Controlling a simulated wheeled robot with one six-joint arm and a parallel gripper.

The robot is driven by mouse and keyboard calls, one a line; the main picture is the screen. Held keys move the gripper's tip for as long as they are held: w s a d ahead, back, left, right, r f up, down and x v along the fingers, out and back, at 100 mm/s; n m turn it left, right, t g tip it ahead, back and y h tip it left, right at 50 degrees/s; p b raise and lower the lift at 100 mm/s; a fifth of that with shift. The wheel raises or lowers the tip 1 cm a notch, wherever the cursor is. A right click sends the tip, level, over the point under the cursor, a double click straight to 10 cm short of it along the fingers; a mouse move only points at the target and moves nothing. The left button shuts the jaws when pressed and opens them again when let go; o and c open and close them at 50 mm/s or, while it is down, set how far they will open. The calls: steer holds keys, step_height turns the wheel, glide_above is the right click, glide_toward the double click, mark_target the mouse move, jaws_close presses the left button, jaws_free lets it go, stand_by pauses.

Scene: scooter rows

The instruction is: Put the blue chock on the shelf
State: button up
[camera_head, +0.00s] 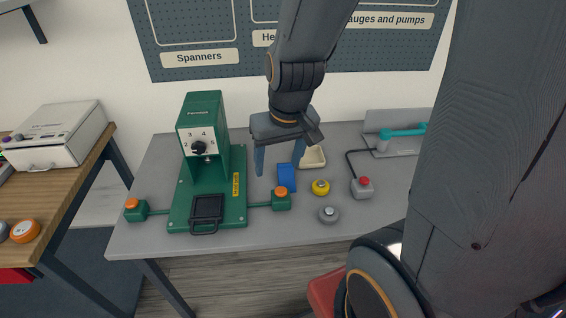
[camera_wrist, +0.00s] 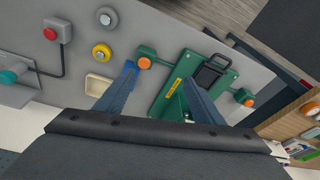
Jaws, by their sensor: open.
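The blue chock (camera_head: 287,177) stands on the grey bench, just right of the green press. My gripper (camera_head: 276,170) is open and empty above the bench, with its fingers pointing down. One finger is close to the chock in the picture; I cannot tell whether they touch. In the wrist view the chock (camera_wrist: 129,80) shows as bright blue, partly hidden by the left finger of my gripper (camera_wrist: 160,76). A pale board with a dark bracket at the top left edge looks like a shelf (camera_head: 14,5), mostly cut off.
The green press (camera_head: 240,205) stands left of the chock, with an orange button (camera_head: 281,192) in front of it. A wooden bench (camera_head: 60,215) stands at left.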

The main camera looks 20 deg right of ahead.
steer(key=shift+o, duration=0.5)
steer(key=shift+s+d+r, duration=0.2)
steer(key=shift+s, duration=0.6)
steer(key=m+t+h+b, duration=0.1)
steer(key=m+h+b, duration=0.1)
steer(key=m+b, duration=0.1)
glide_above(286, 168)
steer(key=s, duration=0.2)
step_height(286, 168, down, 16)
steer(key=shift+s+f, duration=0.15)
steer(key=shift+f, duration=0.05)
steer(key=shift+w+d+f+t+b, duration=0.15)
steer(key=shift+w+f+b, duration=0.15)
steer(key=shift+f, duration=0.4)
steer(key=shift+w+a+f+t+b, duration=0.15)
steer(key=shift+w+f+b, duration=0.15)
steer(key=shift+f, duration=0.35)
steer(key=shift+a+x, duration=0.15)
steer(key=shift+x, duration=1)
steer(key=shift+a+x, duration=0.15)
steer(key=shift+x, duration=1.05)
steer(key=shift+s+f, duration=0.1)
steer(key=shift+s, duration=0.05)
steer(key=c, duration=1.6)
step_height(286, 168, up, 10)
steer(key=p, duration=0.7)
